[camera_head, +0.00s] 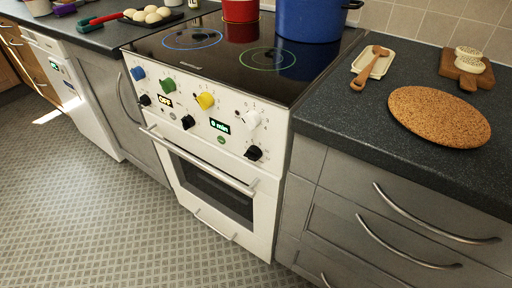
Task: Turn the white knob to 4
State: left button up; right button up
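The white knob (252,119) is at the right end of the upper row of knobs on the white front panel of the stove (220,140). Small marks surround it, but they are too small to read, so I cannot tell which number it points to. Nothing touches the knob. Neither of my grippers shows in the head view.
A blue knob (138,73), green knob (166,86) and yellow knob (206,100) sit left of it; a black knob (254,153) sits below. An oven handle (195,160) sticks out under the panel. A blue pot (308,20) stands on the hob. Floor in front is clear.

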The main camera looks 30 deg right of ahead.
aim_at(252, 119)
jog(key=j+z, duration=0.1)
jog(key=z, duration=0.65)
jog(key=i+j, duration=0.05)
